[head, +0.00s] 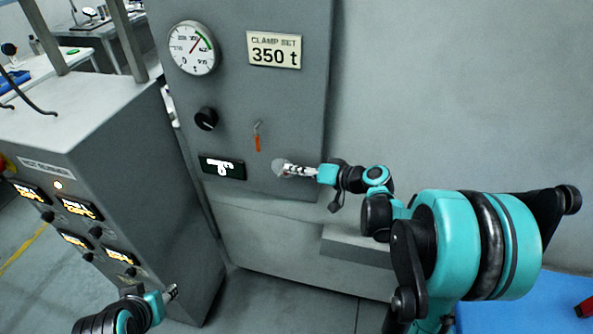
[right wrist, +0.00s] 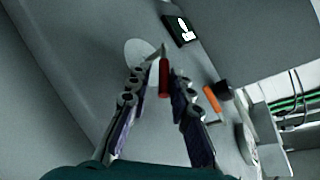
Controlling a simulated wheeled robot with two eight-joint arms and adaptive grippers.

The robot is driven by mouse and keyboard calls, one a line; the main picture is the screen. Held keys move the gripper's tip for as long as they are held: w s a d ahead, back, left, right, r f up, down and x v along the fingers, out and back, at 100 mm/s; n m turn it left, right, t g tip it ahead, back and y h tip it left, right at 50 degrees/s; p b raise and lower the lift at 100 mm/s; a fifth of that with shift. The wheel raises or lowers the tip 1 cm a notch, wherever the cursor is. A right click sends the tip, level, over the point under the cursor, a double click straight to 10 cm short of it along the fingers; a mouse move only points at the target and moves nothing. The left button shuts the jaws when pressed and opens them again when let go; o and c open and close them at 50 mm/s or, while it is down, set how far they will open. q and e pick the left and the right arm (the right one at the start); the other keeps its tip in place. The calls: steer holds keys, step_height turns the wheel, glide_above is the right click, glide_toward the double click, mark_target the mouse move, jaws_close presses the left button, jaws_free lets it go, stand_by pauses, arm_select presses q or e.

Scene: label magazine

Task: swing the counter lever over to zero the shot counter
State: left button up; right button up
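The shot counter (head: 222,167) is a dark display with white digits, low on the grey press panel; it also shows in the right wrist view (right wrist: 181,30). Beside it is a pale round plate (head: 278,165), also in the right wrist view (right wrist: 138,50). A lever with a red handle (right wrist: 164,80) shows there near the plate. My right gripper (right wrist: 160,76) is open, its fingers on either side of the red handle, with gaps visible. In the head view my right gripper (head: 285,169) hides that lever. My left gripper (head: 172,292) is low at left, away from the panel; its fingers are unclear.
An orange-handled lever (head: 257,141) hangs above the plate. A black knob (head: 206,118), a gauge (head: 192,48) and a "350 t" sign (head: 274,50) are on the same panel. A grey control cabinet (head: 110,160) stands at left. A blue surface (head: 525,310) is at lower right.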

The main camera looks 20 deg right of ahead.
steer(key=shift+s+d, duration=0.1)
steer(key=v, duration=1.1)
steer(key=shift+s+d+r, duration=0.15)
steer(key=shift+s+r, duration=0.05)
steer(key=shift+s, duration=0.1)
steer(key=s+a+f+g+h, duration=0.3)
steer(key=s+a+f+g, duration=0.15)
steer(key=s+a, duration=0.4)
steer(key=s+a+f+n+h, duration=0.2)
steer(key=s+h, duration=0.3)
steer(key=shift+s+f, duration=0.2)
steer(key=shift+s, duration=0.2)
steer(key=shift+t, duration=0.25)
stand_by(0.7)
